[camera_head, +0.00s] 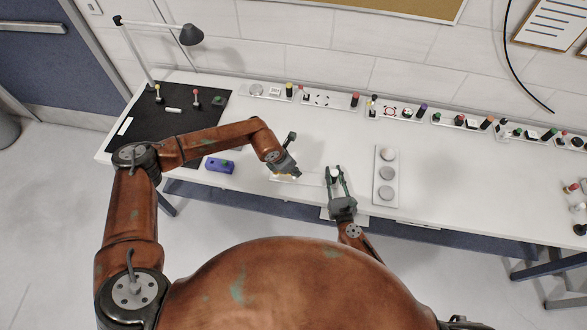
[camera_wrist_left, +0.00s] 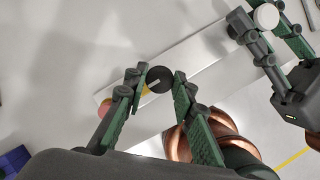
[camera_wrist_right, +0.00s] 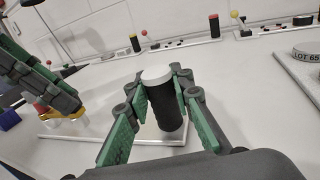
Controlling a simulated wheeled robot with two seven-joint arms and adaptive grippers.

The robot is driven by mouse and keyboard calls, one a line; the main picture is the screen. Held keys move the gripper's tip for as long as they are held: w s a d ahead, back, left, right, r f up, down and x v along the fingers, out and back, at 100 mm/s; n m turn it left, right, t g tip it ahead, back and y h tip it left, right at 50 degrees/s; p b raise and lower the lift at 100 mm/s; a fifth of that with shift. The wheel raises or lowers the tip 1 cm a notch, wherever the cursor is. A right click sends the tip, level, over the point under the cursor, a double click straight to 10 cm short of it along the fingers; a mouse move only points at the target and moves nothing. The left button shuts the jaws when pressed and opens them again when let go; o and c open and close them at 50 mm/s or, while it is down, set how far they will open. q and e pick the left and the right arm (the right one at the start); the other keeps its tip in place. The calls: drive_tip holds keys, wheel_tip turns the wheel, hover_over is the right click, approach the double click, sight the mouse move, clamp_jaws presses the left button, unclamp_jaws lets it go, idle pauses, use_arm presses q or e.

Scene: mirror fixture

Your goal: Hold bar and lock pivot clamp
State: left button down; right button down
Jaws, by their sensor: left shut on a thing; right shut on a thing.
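A pale, flat plate (camera_wrist_left: 195,75) lies on the white table; it shows partly in the head view (camera_head: 312,180). A black cylinder with a white top (camera_wrist_right: 166,105) stands upright over one end of it. My right gripper (camera_head: 335,172) is shut on that cylinder, one finger on each side. At the plate's other end are a round black knob (camera_wrist_left: 160,79) and a yellow part with a red end (camera_wrist_left: 105,106). My left gripper (camera_wrist_left: 157,76) is shut on the knob from above. In the head view my left gripper (camera_head: 295,174) hides most of that end.
A white tray with round grey discs (camera_head: 387,173) stands right of my right gripper. A purple block (camera_head: 219,165) lies to the left, near a black mat (camera_head: 190,125) and lamp (camera_head: 191,35). Several small fixtures line the table's back. The table between is clear.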

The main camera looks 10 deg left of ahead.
use_arm(q)
drive_tip(key=shift+m, duration=0.3)
drive_tip(key=shift+w+a+m+g, duration=0.1)
drive_tip(key=shift+m+g, duration=0.5)
drive_tip(key=shift+m, duration=0.6)
drive_tip(key=m+g, duration=0.1)
drive_tip(key=m, duration=0.1)
drive_tip(key=m+g+h, duration=0.1)
drive_tip(key=m, duration=0.2)
drive_tip(key=shift+w, duration=0.15)
drive_tip(key=m, duration=0.2)
drive_tip(key=m+g, duration=0.1)
drive_tip(key=m, duration=0.2)
drive_tip(key=shift+w+g, duration=0.1)
drive_tip(key=shift+g, duration=0.2)
drive_tip(key=m, duration=0.2)
drive_tip(key=m+g+y, duration=0.1)
drive_tip(key=m, duration=0.1)
drive_tip(key=shift+w+m+g, duration=0.1)
drive_tip(key=shift+m+g, duration=0.2)
drive_tip(key=shift+m, duration=0.1)
drive_tip(key=c, duration=1.6)
unclamp_jaws()
